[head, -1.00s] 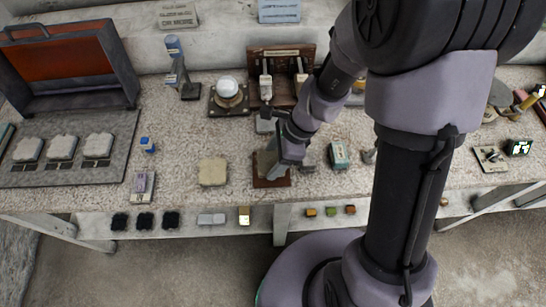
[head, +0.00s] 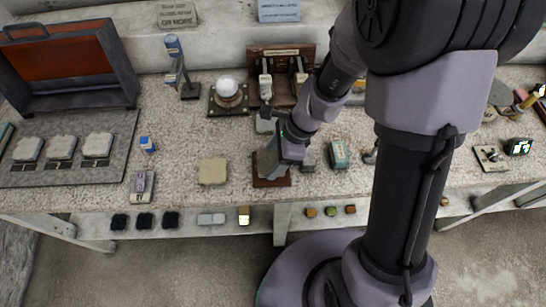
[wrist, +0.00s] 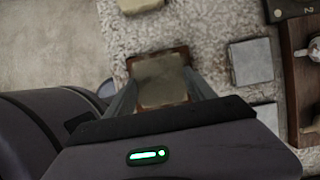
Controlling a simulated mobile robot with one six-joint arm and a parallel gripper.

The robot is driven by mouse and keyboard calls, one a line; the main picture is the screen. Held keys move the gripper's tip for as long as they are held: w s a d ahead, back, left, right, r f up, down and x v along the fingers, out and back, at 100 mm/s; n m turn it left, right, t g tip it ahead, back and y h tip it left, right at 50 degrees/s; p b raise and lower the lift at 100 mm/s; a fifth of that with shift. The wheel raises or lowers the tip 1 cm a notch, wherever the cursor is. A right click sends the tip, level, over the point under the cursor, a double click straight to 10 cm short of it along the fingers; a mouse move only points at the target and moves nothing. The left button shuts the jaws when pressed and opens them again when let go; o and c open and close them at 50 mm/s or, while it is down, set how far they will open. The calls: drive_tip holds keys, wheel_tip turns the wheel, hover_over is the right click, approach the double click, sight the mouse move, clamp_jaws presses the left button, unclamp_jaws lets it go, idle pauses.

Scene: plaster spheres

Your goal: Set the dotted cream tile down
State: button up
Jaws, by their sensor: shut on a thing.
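My gripper (head: 270,170) is low over a small brown square tray (head: 285,182) near the front edge of the worktop. In the wrist view, its two fingers stand on either side of a flat, dull cream-grey tile (wrist: 160,78), and my gripper is shut on it. The tile lies within the outline of the tray, whose brown rim (wrist: 150,54) shows around it. No dots can be made out on the tile, and I cannot tell whether it touches the tray. In the head view my gripper hides the tile.
A plain cream slab (head: 212,172) lies just left of the tray. A lamp-like white dome (head: 227,88) and a brown switch stand (head: 282,90) are behind. A green-and-white box (head: 339,155) is to the right. A grey mat (head: 110,170) with several pale blocks is at left.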

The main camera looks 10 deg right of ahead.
drive_tip(key=shift+f+b, duration=0.55)
drive_tip(key=shift+f, duration=0.1)
drive_tip(key=o, duration=1.7)
drive_tip(key=shift+r, duration=0.2)
wheel_tip(320, 180, up, 4)
drive_tip(key=p, duration=0.4)
drive_tip(key=shift+f, duration=0.15)
